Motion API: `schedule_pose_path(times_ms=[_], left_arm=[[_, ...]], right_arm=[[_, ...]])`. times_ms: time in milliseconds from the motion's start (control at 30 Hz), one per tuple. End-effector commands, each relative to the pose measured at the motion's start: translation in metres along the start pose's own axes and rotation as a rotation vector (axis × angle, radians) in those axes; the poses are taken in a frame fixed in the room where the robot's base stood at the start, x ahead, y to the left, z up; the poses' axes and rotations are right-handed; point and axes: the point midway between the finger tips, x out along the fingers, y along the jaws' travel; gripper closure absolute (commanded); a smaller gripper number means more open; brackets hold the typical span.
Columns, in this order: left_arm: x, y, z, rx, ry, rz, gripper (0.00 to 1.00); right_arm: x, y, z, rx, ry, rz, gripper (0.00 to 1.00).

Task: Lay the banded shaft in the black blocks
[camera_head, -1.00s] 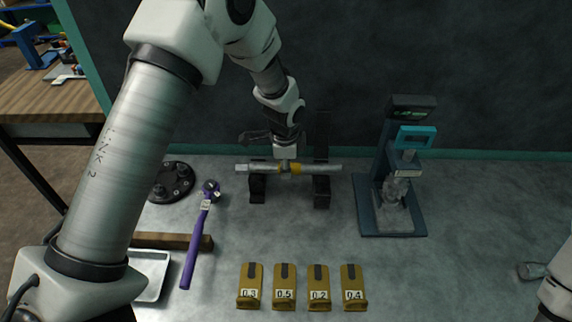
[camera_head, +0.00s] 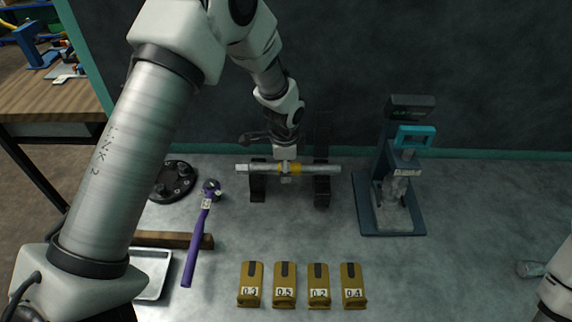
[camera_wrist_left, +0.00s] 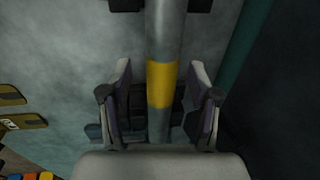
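The banded shaft (camera_head: 322,168) is a grey rod with a yellow band (camera_head: 295,168). It lies level across the two black blocks, the left block (camera_head: 257,187) and the right block (camera_head: 321,188). My left gripper (camera_head: 286,174) is at the shaft's middle, reaching down from above. In the left wrist view the shaft (camera_wrist_left: 165,35) runs between the two fingers (camera_wrist_left: 160,85), with a visible gap on each side, so the gripper is open around it. The fingers hide part of the block contact. My right gripper is out of view.
A blue-grey press-like stand (camera_head: 392,200) stands to the right. A purple-handled wrench (camera_head: 196,245) and a dark round flange (camera_head: 172,181) are at the left. Several tan labelled pouches (camera_head: 284,285) line the front. The table's middle right is clear.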

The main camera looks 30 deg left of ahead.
Motion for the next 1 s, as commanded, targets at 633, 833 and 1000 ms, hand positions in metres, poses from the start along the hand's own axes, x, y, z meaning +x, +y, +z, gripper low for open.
schedule_pose_path(times_ms=[633, 833, 1000], left_arm=[[-0.112, 0.0, 0.0, 0.0, 0.001, -0.003, 0.39], [-0.121, 0.0, 0.0, 0.0, 0.0, -0.001, 0.39], [-0.12, 0.0, 0.0, 0.0, 0.0, 0.0, 0.39]], right_arm=[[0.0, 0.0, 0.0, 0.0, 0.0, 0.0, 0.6], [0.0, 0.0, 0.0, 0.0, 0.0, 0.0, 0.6], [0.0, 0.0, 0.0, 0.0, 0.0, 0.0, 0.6]])
